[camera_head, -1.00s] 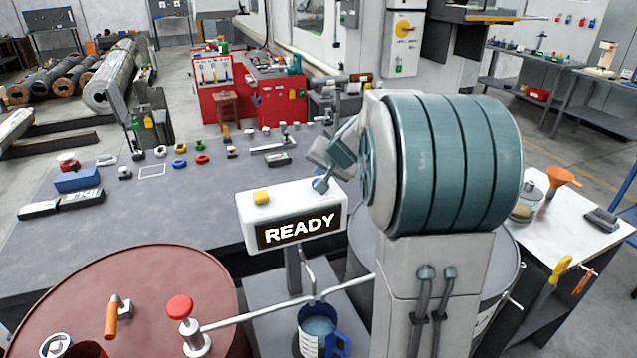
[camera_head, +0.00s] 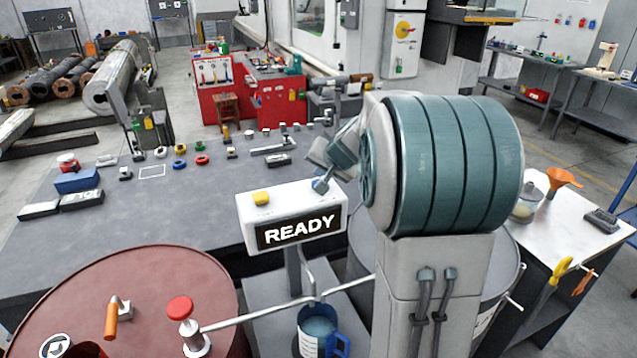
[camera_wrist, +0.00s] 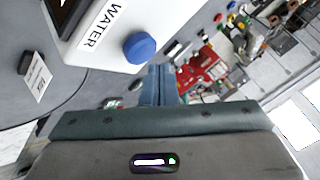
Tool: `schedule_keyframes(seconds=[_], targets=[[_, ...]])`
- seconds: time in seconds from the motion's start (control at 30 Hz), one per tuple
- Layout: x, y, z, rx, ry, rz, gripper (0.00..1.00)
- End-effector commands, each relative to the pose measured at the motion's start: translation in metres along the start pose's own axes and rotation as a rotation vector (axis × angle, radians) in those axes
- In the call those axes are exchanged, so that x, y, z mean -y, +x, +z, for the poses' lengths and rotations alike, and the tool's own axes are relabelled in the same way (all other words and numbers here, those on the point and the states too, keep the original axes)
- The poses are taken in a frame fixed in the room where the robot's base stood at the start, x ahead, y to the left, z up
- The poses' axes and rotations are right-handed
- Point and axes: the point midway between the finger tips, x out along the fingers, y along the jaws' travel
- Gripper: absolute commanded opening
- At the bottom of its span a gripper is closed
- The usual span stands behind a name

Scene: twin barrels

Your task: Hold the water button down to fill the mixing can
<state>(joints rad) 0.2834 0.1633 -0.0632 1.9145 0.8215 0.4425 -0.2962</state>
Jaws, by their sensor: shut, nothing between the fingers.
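The blue water button (camera_wrist: 140,48) sits on the white control box beside the word WATER in the wrist view. It also shows as a small blue spot in the head view (camera_head: 321,186), partly covered by my gripper. My gripper (camera_wrist: 160,72) is shut and empty, its fingertips close beside the button; I cannot tell if they touch it. In the head view my gripper (camera_head: 324,172) is over the right end of the white box (camera_head: 245,208), whose display reads READY. The mixing can (camera_head: 312,343), with a blue handle, stands below the spout pipes; its inside looks bluish.
A yellow button (camera_head: 261,198) is on the box's left end. A red barrel (camera_head: 150,290) with a red-topped valve (camera_head: 180,308) stands at front left. A grey barrel (camera_head: 508,265) is partly hidden behind my arm. A grey table (camera_head: 110,225) lies behind.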

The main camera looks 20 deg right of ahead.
Motion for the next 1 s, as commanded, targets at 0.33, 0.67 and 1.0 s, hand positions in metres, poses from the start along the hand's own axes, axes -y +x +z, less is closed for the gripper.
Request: schedule_keyframes(seconds=[0.33, 0.67, 1.0], targets=[[0.0, 0.0, 0.0, 0.0, 0.0, 0.0, 0.0], [-0.0016, 0.0022, 0.0016, 0.0, 0.0, 0.0, 0.0], [-0.0044, 0.0061, 0.0046, 0.0, 0.001, 0.0, 0.0]])
